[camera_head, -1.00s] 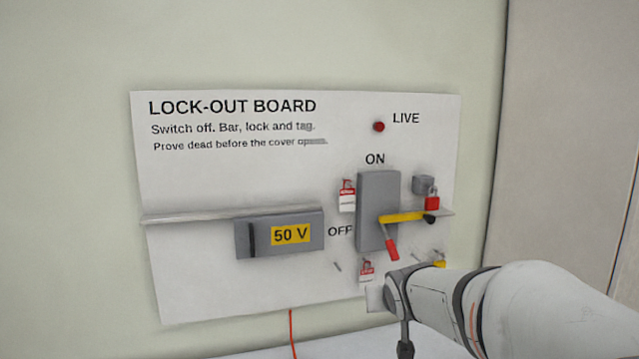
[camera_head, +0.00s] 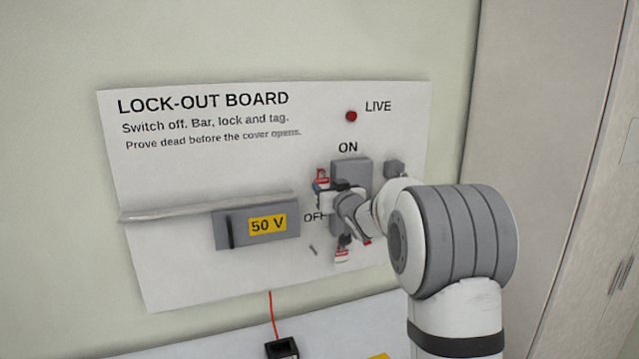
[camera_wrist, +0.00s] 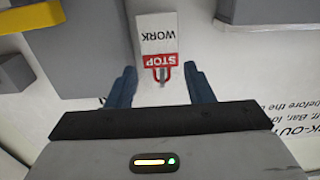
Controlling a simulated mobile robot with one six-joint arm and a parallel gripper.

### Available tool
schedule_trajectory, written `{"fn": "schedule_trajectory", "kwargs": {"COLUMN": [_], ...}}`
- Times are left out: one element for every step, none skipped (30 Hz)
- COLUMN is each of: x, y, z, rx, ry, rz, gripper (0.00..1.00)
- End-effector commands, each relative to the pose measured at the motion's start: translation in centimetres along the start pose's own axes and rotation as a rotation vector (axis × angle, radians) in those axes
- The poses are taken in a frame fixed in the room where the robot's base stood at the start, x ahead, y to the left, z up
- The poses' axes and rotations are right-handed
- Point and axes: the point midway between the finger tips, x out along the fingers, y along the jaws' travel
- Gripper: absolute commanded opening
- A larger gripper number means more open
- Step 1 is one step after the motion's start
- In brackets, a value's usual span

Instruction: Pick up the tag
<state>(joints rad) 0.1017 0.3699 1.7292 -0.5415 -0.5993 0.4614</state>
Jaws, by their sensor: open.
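The tag (camera_wrist: 158,40) is white with a red STOP band and the word WORK, upside down in the wrist view. It hangs on the board by a red loop (camera_wrist: 162,72). My gripper (camera_wrist: 160,80) is open, with one blue finger either side of the tag's loop end; no contact shows. In the head view the tag's red top (camera_head: 321,176) shows left of the switch box (camera_head: 352,172), and my gripper (camera_head: 322,198) covers its lower part. A second red and white tag (camera_head: 342,254) hangs lower, partly behind my arm.
The grey switch box (camera_wrist: 82,50) and yellow handle (camera_wrist: 32,16) are close on the left in the wrist view. The grey 50 V box (camera_head: 230,231) and rail (camera_head: 170,214) lie left of my gripper in the head view. A black box (camera_head: 282,348) sits below.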

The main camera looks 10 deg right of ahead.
Motion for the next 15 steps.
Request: {"fn": "schedule_trajectory", "kwargs": {"x": [0.8,1.1,1.7,2.0,2.3,2.7,2.8,3.0,3.1,3.1,3.1,3.1,3.1,3.1,3.1], "y": [-0.1,-0.1,-0.1,-0.1,-0.1,-0.1,-0.1,-0.1,-0.2,-0.2,-0.2,-0.2,-0.2,-0.2,-0.2], "z": [-0.1,-0.1,-0.1,-0.1,-0.1,0.0,0.1,0.1,0.1,0.1,0.1,0.2,0.2,0.2,0.2], "rx": [0.001,0.001,0.001,0.001,0.001,0.0,0.0,0.0,0.0,-0.001,-0.001,-0.001,-0.001,-0.001,0.0], "ry": [-0.003,-0.003,-0.002,-0.001,-0.001,-0.002,-0.002,-0.002,-0.001,-0.001,-0.001,-0.001,-0.001,-0.001,-0.001], "rz": [-0.002,-0.001,-0.001,-0.001,-0.001,-0.001,-0.001,-0.001,-0.001,-0.001,-0.001,-0.001,-0.001,-0.001,-0.001], "gripper": [0.47,0.47,0.47,0.47,0.47,0.47,0.47,0.47,0.47,0.47,0.47,0.47,0.47,0.47,0.47]}}
